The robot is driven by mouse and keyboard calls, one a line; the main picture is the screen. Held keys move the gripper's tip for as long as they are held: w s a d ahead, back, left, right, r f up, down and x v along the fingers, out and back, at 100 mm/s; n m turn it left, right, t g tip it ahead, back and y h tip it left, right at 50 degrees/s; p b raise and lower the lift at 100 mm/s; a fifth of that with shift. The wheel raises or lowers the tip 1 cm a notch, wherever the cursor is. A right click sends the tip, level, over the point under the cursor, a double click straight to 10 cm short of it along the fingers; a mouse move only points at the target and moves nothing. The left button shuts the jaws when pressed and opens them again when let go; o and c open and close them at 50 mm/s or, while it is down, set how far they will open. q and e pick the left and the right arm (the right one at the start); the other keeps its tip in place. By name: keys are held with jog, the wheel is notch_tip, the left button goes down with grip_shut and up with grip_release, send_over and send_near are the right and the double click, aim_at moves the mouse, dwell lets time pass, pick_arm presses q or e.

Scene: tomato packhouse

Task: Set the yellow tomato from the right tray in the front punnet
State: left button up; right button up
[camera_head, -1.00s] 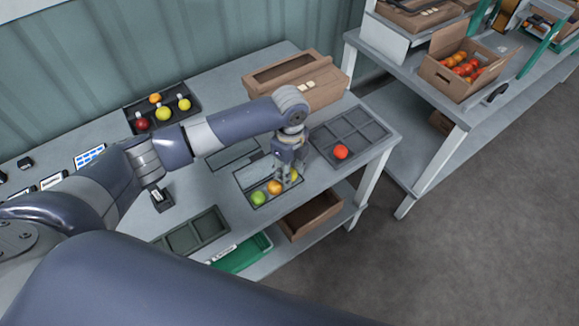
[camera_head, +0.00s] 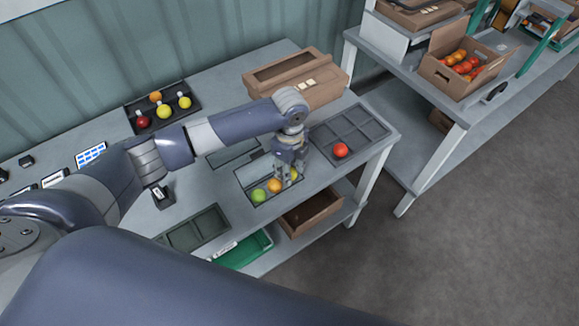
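The yellow tomato (camera_head: 294,174) sits at the right end of the front punnet (camera_head: 243,178), partly hidden behind the fingers of my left gripper (camera_head: 288,174). The fingers look spread around and just above it, and I see no firm hold. In the same punnet are a green tomato (camera_head: 258,195) and an orange tomato (camera_head: 274,185), side by side. The right tray (camera_head: 362,122) is grey with several compartments and holds one red tomato (camera_head: 340,150). My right gripper is not in view.
Another punnet (camera_head: 232,155) lies behind the front one, partly under my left arm. A dark tray (camera_head: 190,232) at the front left is empty. A black tray (camera_head: 178,113) with several tomatoes and a cardboard box (camera_head: 320,88) stand at the back.

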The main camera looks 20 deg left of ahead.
pick_arm(q)
jog(key=o, duration=0.8)
jog(key=shift+c, duration=1.4)
notch_tip(320, 180, up, 6)
jog(key=p, duration=0.6)
